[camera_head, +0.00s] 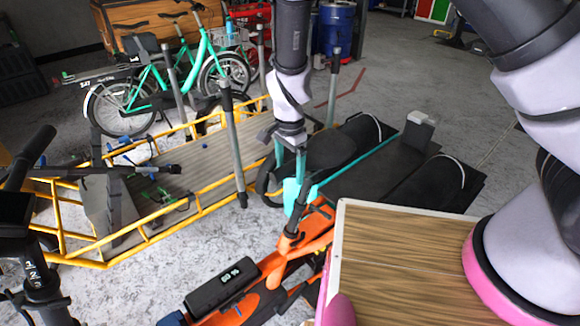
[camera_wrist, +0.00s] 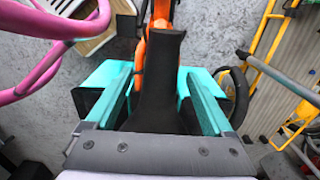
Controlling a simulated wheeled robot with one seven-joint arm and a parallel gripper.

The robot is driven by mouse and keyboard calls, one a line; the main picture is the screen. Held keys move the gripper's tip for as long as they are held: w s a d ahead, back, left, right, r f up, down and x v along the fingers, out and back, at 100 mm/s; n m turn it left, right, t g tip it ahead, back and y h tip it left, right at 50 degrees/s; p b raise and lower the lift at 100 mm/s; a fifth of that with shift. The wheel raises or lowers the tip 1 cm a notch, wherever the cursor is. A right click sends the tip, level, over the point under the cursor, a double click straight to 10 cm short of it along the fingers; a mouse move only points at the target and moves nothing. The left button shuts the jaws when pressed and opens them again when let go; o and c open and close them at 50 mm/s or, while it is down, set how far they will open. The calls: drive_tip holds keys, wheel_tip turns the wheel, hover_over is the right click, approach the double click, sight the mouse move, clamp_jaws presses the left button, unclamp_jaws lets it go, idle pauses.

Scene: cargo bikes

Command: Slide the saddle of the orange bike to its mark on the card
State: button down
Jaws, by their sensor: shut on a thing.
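The orange bike (camera_head: 250,300) stands at bottom centre in the head view, and part of its orange frame (camera_wrist: 161,14) shows at the top of the wrist view. My gripper (camera_head: 293,192) points down over the bike with its teal fingers. In the wrist view my gripper (camera_wrist: 158,98) has a finger on each side of the black saddle (camera_wrist: 157,75) and is shut on it. The saddle (camera_head: 299,209) is small and partly hidden by the fingers in the head view. I cannot make out the card or its mark clearly.
A wooden-topped box (camera_head: 410,255) stands close on the right. A yellow-railed cargo bike (camera_head: 170,195) lies to the left, with upright grey posts near it. Black handlebars with a numbered unit (camera_head: 35,275) are at lower left. A teal bike (camera_head: 165,75) stands behind.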

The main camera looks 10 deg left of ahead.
drive_tip(key=shift+s+a+f, duration=0.15)
drive_tip(key=shift+f, duration=0.35)
drive_tip(key=shift+s+a+f, duration=0.1)
drive_tip(key=shift+s+f, duration=0.05)
drive_tip(key=shift+f, duration=0.35)
unclamp_jaws()
wheel_tip(320, 180, up, 10)
drive_tip(key=shift+r, duration=0.45)
